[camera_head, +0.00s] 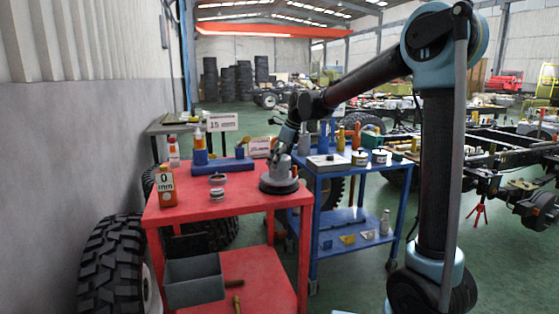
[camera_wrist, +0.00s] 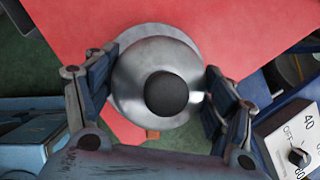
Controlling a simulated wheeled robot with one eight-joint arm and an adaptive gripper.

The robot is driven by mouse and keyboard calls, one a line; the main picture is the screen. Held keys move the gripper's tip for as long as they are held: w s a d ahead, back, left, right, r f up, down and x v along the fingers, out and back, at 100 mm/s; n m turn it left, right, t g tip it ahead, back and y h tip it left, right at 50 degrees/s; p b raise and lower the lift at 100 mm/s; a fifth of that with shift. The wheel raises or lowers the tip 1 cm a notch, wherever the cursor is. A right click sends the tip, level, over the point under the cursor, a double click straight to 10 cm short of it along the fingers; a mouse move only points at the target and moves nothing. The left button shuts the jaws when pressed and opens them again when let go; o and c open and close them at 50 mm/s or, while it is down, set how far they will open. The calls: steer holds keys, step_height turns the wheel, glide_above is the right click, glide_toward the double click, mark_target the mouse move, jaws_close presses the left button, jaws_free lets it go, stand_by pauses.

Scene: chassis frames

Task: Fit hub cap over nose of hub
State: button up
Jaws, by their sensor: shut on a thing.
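The grey metal hub (camera_head: 279,185) sits near the right edge of the red table, with its wide round base down. My gripper (camera_head: 284,155) is directly above it, pointing down. In the wrist view my gripper (camera_wrist: 162,85) has its two blue-padded fingers on opposite sides of a round, shiny grey piece with a dark round centre, which I take to be the hub cap (camera_wrist: 135,72). The gripper is shut on it. A wider grey rim shows behind this piece. Whether the cap touches the hub's nose or is seated on it cannot be told.
A blue cart (camera_head: 345,170) with tools stands close on the right. A grey bin (camera_head: 194,281) is at the lower left.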

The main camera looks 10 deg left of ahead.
steer(key=shift+f, duration=0.5)
steer(key=o, duration=1.2)
steer(key=v, duration=1.2)
steer(key=shift+f, duration=0.1)
steer(key=shift+d, duration=0.1)
